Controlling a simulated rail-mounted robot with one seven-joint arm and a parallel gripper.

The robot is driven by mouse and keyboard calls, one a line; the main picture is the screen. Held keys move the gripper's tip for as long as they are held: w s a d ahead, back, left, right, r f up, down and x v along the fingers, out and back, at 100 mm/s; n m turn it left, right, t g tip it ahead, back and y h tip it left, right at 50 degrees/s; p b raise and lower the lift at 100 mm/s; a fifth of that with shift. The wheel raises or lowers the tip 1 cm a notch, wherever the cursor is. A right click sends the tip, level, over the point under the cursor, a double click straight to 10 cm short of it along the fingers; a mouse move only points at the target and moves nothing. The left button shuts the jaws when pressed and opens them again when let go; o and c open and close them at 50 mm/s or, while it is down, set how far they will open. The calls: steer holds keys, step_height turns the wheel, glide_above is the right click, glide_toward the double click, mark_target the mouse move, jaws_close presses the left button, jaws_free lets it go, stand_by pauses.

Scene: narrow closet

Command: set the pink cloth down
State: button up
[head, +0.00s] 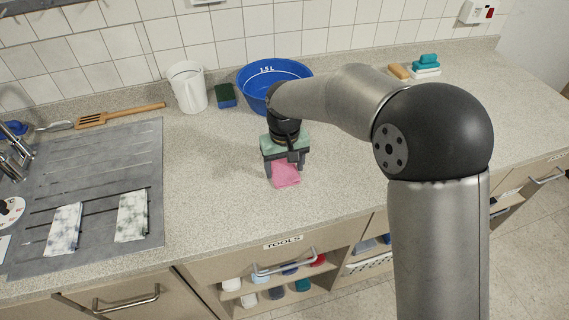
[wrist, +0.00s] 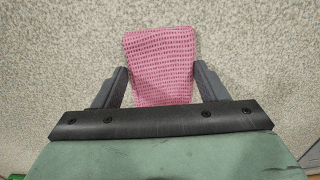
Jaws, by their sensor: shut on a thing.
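The pink cloth (head: 286,175) is a small folded, waffle-textured piece, seen over the speckled counter in front of the blue bowl. My gripper (head: 286,168) points down with the cloth between its fingers. In the wrist view the cloth (wrist: 162,62) sticks out past the fingertips of my gripper (wrist: 160,80), and its near end is hidden behind the dark bar. The gripper is shut on the cloth. I cannot tell whether the cloth touches the counter (head: 220,205) or is slightly above it.
A blue bowl (head: 257,76), a sponge (head: 225,96) and a white jug (head: 187,88) stand behind. Two patterned cloths (head: 132,216) lie on the grey drainboard (head: 100,160) at left. Soap-like blocks (head: 426,68) lie at back right. The counter around the gripper is clear.

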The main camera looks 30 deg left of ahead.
mark_target(285, 169)
steer(key=shift+f, duration=0.1)
steer(key=o, duration=1)
steer(key=shift+o, duration=0.2)
step_height(285, 169, up, 12)
steer(key=shift+b, duration=0.45)
steer(key=shift+d, duration=0.1)
